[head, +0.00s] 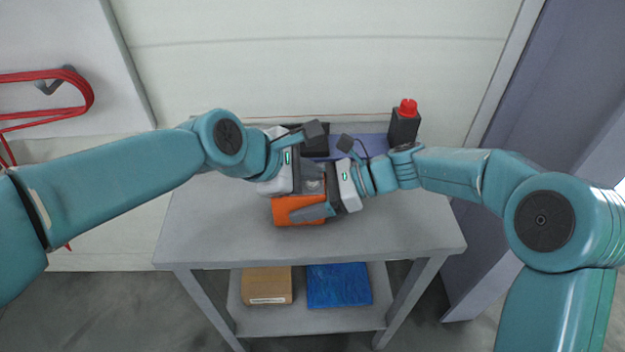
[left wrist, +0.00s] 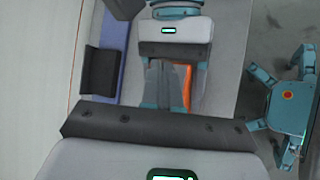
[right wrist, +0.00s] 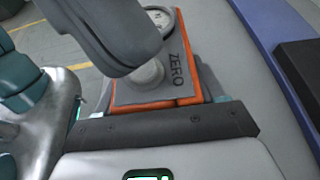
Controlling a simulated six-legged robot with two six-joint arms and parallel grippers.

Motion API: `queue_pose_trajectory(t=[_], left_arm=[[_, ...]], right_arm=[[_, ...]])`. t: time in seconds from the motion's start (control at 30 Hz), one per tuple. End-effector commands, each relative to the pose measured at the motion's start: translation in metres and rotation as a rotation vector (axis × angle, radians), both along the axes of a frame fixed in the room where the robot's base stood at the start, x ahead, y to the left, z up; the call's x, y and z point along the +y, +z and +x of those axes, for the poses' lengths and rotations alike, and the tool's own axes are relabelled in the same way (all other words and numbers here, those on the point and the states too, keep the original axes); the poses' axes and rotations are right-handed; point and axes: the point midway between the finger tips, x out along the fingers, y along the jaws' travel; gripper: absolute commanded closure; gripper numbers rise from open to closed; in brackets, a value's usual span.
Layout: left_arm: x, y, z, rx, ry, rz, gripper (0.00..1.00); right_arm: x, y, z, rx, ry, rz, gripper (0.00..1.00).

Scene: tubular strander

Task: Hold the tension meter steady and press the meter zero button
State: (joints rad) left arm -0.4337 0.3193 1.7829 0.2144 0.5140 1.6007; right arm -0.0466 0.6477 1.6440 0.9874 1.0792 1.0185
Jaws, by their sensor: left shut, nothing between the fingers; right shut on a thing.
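The orange tension meter (head: 287,213) is over the grey workbench, partly covered by my grippers in the head view. In the right wrist view its face (right wrist: 185,88) shows the word ZERO, a grey round button (right wrist: 148,75) and part of a round dial (right wrist: 160,18). My right gripper (head: 318,211) is shut on the meter, from the right in the head view. My left gripper (head: 313,183) is shut and empty above the meter. Its dark finger hangs right beside the button in the right wrist view and covers part of it; contact cannot be told.
The workbench (head: 400,235) has clear room in front and at both sides. Behind the meter lie a purple-blue mat (head: 375,143) and a black block (head: 317,146). A dark box with a red knob (head: 407,107) stands back right. A cardboard box (head: 266,285) and blue bundle (head: 338,286) sit below.

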Motion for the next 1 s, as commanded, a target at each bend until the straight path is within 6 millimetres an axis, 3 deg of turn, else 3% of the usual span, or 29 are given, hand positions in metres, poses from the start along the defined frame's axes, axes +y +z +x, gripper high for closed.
queue_pose_trajectory(t=[0.47, 1.0], left_arm=[[0.0, 0.011, 0.0, -0.003, 0.001, 0.0, 1.0], [0.0, 0.058, 0.0, -0.004, 0.0, -0.001, 1.0]], right_arm=[[0.0, 0.0, 0.0, 0.0, 0.0, 0.001, 0.78], [0.0, 0.0, 0.0, 0.0, 0.0, 0.001, 0.78]])
